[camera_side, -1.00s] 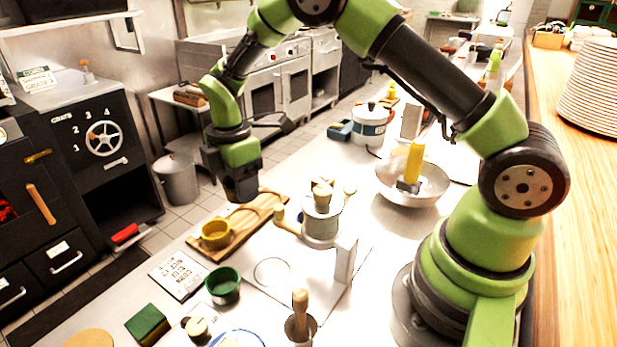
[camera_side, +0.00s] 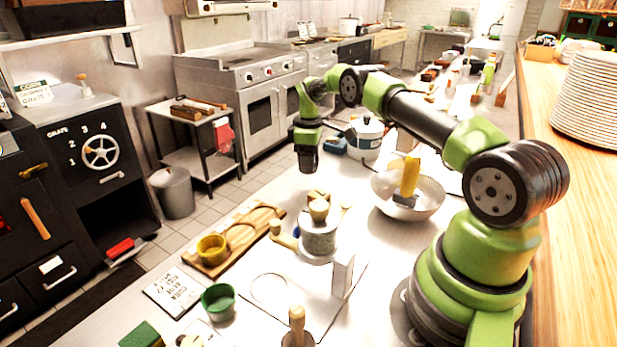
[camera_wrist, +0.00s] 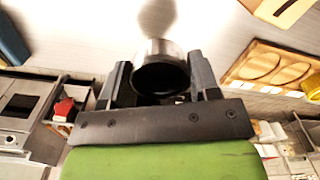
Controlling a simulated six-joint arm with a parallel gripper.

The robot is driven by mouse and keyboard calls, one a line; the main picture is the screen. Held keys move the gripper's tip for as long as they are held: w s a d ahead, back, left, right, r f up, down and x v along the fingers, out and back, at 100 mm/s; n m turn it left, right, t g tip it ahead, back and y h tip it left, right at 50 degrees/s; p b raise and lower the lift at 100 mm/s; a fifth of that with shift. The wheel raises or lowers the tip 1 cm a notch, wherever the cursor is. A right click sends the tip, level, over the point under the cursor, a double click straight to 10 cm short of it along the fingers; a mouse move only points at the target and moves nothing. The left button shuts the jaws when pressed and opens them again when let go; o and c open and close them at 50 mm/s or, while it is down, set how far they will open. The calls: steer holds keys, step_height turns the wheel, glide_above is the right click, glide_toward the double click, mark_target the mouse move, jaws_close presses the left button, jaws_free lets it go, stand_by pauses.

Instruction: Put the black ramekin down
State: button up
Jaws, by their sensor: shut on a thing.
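My gripper (camera_wrist: 160,85) is shut on the black ramekin (camera_wrist: 161,72), which sits between the two fingers in the wrist view. In the side view my gripper (camera_side: 307,164) is raised above the far part of the steel counter, beyond the white pot with the wooden-handled tool. The ramekin is hard to tell from the dark fingers there. A wooden board (camera_side: 241,234) with round recesses lies to the left of my gripper, and it also shows at the right in the wrist view (camera_wrist: 268,66). A yellow ramekin (camera_side: 212,248) sits in its near recess; the other recesses look empty.
A green ramekin (camera_side: 218,301) stands near a lettered card (camera_side: 172,291). A ring-marked patch (camera_side: 269,288) is bare.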

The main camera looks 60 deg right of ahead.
mark_target(308, 186)
steer(key=shift+f, duration=2.3)
steer(key=shift+f, duration=0.15)
steer(key=o, duration=0.9)
